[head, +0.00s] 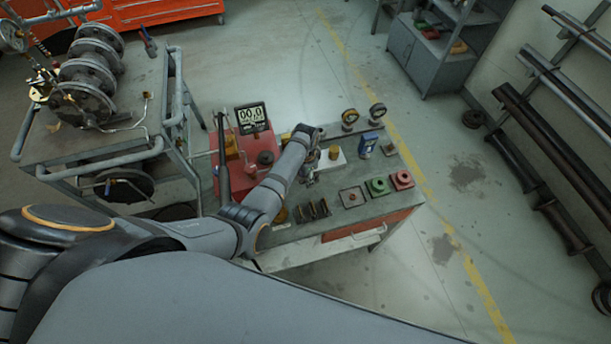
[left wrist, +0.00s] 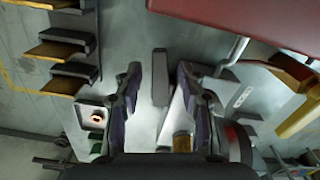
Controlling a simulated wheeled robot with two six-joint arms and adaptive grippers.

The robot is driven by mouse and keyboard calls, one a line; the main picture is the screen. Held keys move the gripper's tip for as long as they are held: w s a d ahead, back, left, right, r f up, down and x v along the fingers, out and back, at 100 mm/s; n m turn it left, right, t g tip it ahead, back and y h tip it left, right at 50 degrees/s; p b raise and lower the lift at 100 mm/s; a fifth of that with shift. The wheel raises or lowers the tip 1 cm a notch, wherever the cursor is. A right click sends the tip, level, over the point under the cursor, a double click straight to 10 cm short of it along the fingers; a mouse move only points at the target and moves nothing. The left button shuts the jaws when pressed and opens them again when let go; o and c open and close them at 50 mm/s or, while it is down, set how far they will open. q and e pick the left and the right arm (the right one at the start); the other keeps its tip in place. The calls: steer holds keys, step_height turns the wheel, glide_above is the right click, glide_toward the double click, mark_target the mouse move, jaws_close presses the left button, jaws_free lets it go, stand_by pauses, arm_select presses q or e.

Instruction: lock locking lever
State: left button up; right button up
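My left arm reaches over the grey workbench (head: 345,218), and my left gripper (head: 311,167) is low over it, beside a white block (head: 338,161) with a brass part. In the left wrist view the two dark fingers of the left gripper (left wrist: 158,70) are apart. A narrow dark grey bar (left wrist: 160,78) shows in the gap between them, with space on both sides; it looks like a lever, but I cannot tell for certain that it is the locking lever. How far below the fingertips it lies is unclear. My right gripper is not in view.
A blue container (head: 368,145), two gauges (head: 350,116), a green block (head: 378,187) and a red block (head: 402,180) are on the right. A cart (head: 60,146) with flanged parts stands left.

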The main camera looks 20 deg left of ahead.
arm_select(q)
step_height(320, 180, up, 12)
stand_by(0.5)
